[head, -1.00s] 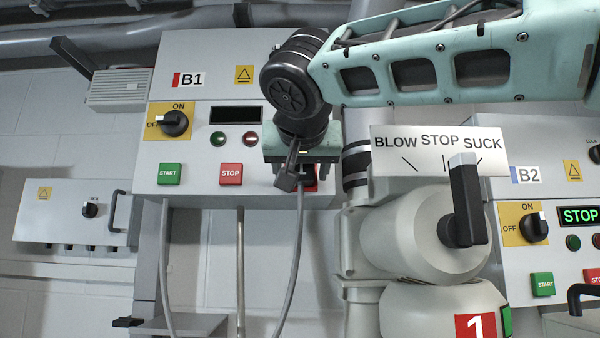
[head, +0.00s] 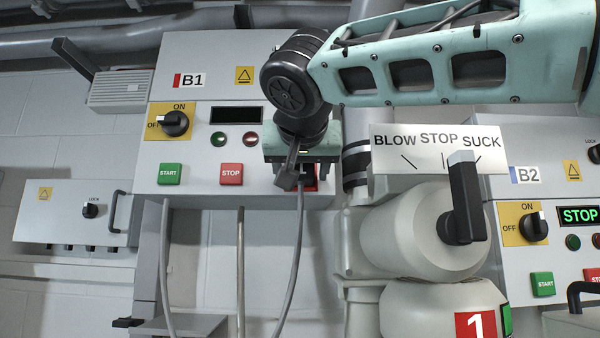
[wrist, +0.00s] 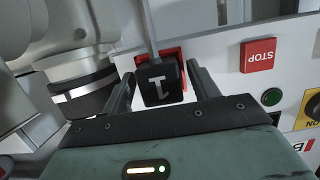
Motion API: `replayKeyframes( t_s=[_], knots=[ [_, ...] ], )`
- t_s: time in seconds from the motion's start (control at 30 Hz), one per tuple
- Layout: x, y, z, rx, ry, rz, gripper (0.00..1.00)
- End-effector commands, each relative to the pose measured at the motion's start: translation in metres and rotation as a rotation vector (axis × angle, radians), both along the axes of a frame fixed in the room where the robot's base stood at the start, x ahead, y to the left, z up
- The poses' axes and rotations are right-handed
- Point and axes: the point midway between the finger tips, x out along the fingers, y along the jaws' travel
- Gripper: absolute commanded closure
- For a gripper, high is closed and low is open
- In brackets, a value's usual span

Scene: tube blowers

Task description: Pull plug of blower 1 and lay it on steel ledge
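The plug of blower 1 (wrist: 162,83) is black with a white mark like a 1, seated in a red socket (wrist: 180,58) in the wrist view. My gripper (wrist: 160,72) is open, with one finger on each side of the plug and a gap visible on both sides. In the head view my gripper (head: 298,176) is at the lower right of the B1 panel (head: 200,130) and largely hides the plug. The plug's grey cable (head: 297,235) hangs down below it. A grey steel ledge (head: 185,325) shows at the bottom left.
The blower's pipe and lever handle (head: 462,205) stand close to the right of my gripper, under the BLOW STOP SUCK sign (head: 438,150). The red STOP button (head: 231,174) is to the left.

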Motion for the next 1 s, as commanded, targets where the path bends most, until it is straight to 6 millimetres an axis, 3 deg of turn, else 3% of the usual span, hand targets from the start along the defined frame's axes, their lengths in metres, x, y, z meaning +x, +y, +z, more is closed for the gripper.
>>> replayKeyframes(
  t_s=[0.03, 0.2, 0.7, 1.0],
  knots=[
    [0.0, 0.0, 0.0, 0.0, 0.0, 0.0, 0.46],
    [0.0, 0.0, 0.0, 0.0, 0.0, 0.0, 0.93],
    [-0.004, 0.001, 0.0, 0.0, -0.001, 0.002, 0.93],
    [-0.018, 0.002, 0.0, 0.002, -0.001, 0.003, 0.93]
  ],
)
